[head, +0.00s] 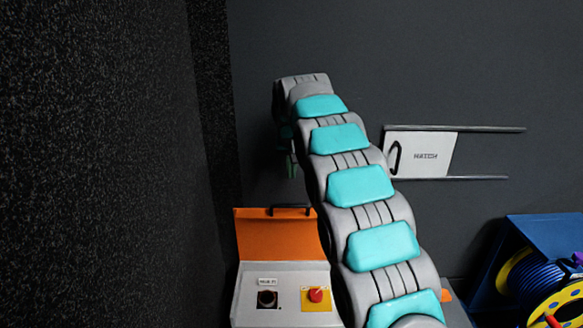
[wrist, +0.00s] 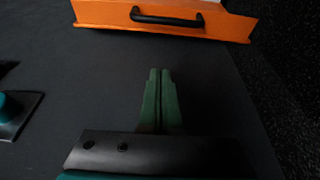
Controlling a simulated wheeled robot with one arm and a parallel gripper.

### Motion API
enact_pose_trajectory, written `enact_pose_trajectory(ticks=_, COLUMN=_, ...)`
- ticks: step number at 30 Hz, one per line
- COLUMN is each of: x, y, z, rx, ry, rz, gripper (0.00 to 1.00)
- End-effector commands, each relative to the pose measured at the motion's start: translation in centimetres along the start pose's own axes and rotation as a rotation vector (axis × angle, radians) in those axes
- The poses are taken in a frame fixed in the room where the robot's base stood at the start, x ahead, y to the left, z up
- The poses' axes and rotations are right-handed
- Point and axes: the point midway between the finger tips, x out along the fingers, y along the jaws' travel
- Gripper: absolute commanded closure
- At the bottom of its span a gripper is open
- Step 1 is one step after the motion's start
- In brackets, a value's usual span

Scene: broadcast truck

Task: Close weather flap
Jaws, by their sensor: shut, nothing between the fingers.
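The weather flap (head: 268,236) is an orange panel with a black bar handle (head: 290,209) along its upper edge. In the head view it stands raised behind a light grey control box (head: 248,300). In the wrist view the orange flap (wrist: 95,14) and its handle (wrist: 167,19) cross the top of the picture. My gripper (wrist: 159,72) is shut and empty, its green fingers pressed together, apart from the flap and handle. In the head view my gripper (head: 291,168) is mostly hidden behind my arm, above the flap. My arm also covers the flap's right side.
The box carries a black round socket (head: 267,299) and a red button on a yellow plate (head: 316,295). A white sliding hatch (head: 422,154) sits between wall rails. A blue crate (head: 540,232) with a cable reel (head: 548,285) stands at right. A dark speckled wall (head: 100,170) is close at left.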

Motion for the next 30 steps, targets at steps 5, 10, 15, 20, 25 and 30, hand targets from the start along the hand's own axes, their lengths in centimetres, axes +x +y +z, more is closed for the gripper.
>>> enact_pose_trajectory(ticks=5, x=3.7, y=0.0, z=0.1, rx=0.0, ry=-0.004, rz=0.001, gripper=1.0)
enact_pose_trajectory(ticks=10, x=5.8, y=0.0, z=0.6, rx=-0.001, ry=-0.003, rz=0.001, gripper=1.0)
enact_pose_trajectory(ticks=15, x=5.9, y=0.1, z=1.9, rx=0.0, ry=-0.001, rz=0.001, gripper=1.0)
enact_pose_trajectory(ticks=20, x=6.3, y=0.0, z=2.9, rx=0.0, ry=0.0, rz=0.0, gripper=1.0)
enact_pose_trajectory(ticks=25, x=6.5, y=0.0, z=3.7, rx=0.0, ry=0.0, rz=0.0, gripper=1.0)
enact_pose_trajectory(ticks=30, x=6.5, y=0.0, z=3.9, rx=0.0, ry=0.001, rz=0.0, gripper=1.0)
